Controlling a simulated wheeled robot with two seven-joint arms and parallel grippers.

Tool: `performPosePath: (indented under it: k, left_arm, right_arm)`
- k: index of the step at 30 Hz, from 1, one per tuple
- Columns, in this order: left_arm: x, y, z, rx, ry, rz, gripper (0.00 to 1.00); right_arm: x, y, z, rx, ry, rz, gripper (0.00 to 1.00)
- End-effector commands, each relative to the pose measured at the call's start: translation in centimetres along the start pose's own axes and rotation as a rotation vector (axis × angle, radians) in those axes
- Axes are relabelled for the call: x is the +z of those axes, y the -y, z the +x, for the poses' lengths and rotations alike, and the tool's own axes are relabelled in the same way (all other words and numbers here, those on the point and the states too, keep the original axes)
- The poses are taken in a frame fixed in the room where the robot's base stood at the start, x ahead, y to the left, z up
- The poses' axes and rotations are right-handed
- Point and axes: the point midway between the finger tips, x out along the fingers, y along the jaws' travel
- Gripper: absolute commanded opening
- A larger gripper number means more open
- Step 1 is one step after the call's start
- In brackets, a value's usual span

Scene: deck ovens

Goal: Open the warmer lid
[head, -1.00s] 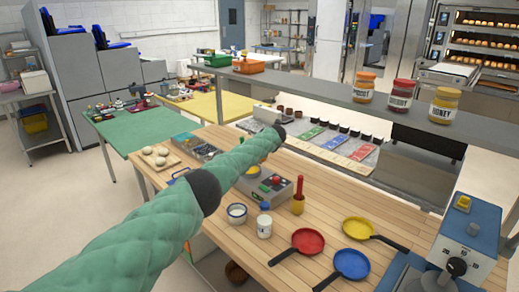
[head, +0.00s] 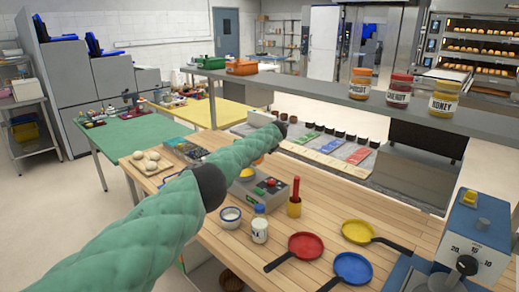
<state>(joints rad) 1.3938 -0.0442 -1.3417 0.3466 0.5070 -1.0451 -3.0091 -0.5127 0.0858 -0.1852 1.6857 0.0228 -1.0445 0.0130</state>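I cannot clearly make out a warmer lid. A blue and grey appliance (head: 478,228) with a dial and a dark knob stands at the right edge, cut off by the frame. A grey box (head: 262,197) with red and green buttons and a yellow rounded part sits mid-counter, partly behind my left arm. My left arm, in a green padded sleeve, reaches from the lower left across the wooden counter (head: 350,210) to a dark joint near the counter's far side. Its gripper does not show. My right arm and gripper are not in view.
Red (head: 306,246), blue (head: 352,267) and yellow (head: 358,231) pans lie on the counter. A white bottle (head: 259,229), a small bowl (head: 230,217) and a red-handled tool (head: 295,195) stand near the box. A grey shelf (head: 330,92) with jars crosses behind, above the counter.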

Motion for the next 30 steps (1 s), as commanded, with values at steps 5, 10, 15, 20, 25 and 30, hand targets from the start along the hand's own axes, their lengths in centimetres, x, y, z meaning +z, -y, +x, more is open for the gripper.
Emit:
performPosePath:
  k: [5,10,15,20,25,30]
  left_arm:
    - [-0.22,1.36,0.16,-0.013,-0.004,0.005,0.00]
    - [-0.20,1.36,0.15,-0.013,-0.003,0.005,0.00]
    - [-0.21,1.16,0.17,-0.011,-0.003,0.004,0.42]
    - [-0.17,0.81,0.14,-0.008,-0.002,0.003,0.42]
    - [-0.15,0.55,0.12,-0.006,-0.002,0.002,0.42]
    - [-0.12,0.41,0.05,-0.004,-0.002,0.002,0.42]
  right_arm:
    - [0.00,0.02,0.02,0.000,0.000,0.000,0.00]
    - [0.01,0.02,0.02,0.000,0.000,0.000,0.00]
    - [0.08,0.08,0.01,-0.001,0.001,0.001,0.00]
    - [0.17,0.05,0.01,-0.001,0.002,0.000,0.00]
    - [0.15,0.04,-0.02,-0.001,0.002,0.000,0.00]
    - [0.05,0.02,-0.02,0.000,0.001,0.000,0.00]
